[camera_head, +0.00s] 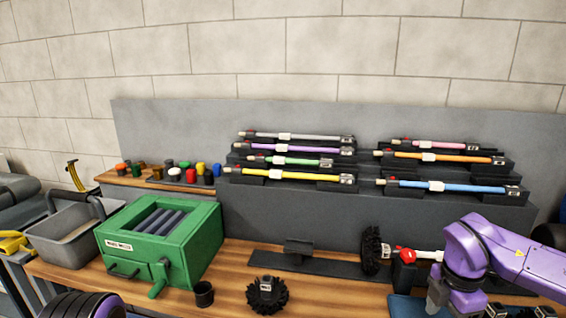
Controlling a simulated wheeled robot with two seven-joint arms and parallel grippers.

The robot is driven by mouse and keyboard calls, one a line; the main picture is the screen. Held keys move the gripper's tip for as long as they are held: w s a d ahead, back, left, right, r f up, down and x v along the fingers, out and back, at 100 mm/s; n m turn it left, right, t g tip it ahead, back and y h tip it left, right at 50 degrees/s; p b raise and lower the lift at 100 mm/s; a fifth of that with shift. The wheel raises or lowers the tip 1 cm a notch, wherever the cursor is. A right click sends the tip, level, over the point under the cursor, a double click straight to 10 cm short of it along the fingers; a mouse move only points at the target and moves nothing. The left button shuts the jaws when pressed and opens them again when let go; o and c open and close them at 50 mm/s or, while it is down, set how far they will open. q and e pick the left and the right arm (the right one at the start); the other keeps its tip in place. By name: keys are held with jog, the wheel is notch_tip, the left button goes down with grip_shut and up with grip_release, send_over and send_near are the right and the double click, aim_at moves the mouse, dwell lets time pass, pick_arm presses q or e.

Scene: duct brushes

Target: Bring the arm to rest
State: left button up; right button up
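My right arm comes in from the right, and its gripper (440,301) points down at the lower right, by the table's front. Its fingertips are small and partly cut off, so I cannot tell if they are open or shut. Behind it, a black round brush head (371,250) with a red collar (407,256) and a pale rod lies level; the arm hides the rod's right end. A rounded purple part of my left arm shows at the bottom left; my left gripper is out of view.
A green box (198,247) with a crank and a grey bucket (70,247) stand at left. A black cup (203,294) and another brush head (266,293) stand in front. Several coloured rods, including a yellow rod (290,176), rest on the rear racks. Small coloured caps stand on a shelf.

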jog(key=s+a+f+n+t+h, duration=0.1)
jog(key=s+f+n+t+h, duration=0.15)
jog(key=f+n, duration=0.75)
jog(key=s+a+f+n+t+h, duration=0.15)
jog(key=f+n+h, duration=0.25)
jog(key=f+n, duration=0.65)
jog(key=s+f+n+y, duration=0.1)
jog(key=s+f+n, duration=0.2)
jog(key=s+n, duration=0.3)
jog(key=s+f+n+y, duration=0.1)
jog(key=s+f+n, duration=0.3)
jog(key=n, duration=0.7)
jog(key=s+a+f+n+y, duration=0.1)
jog(key=s+f+n, duration=0.3)
jog(key=s+n, duration=0.5)
jog(key=shift+f+g, duration=0.2)
jog(key=shift+g, duration=0.2)
jog(key=shift+y, duration=0.25)
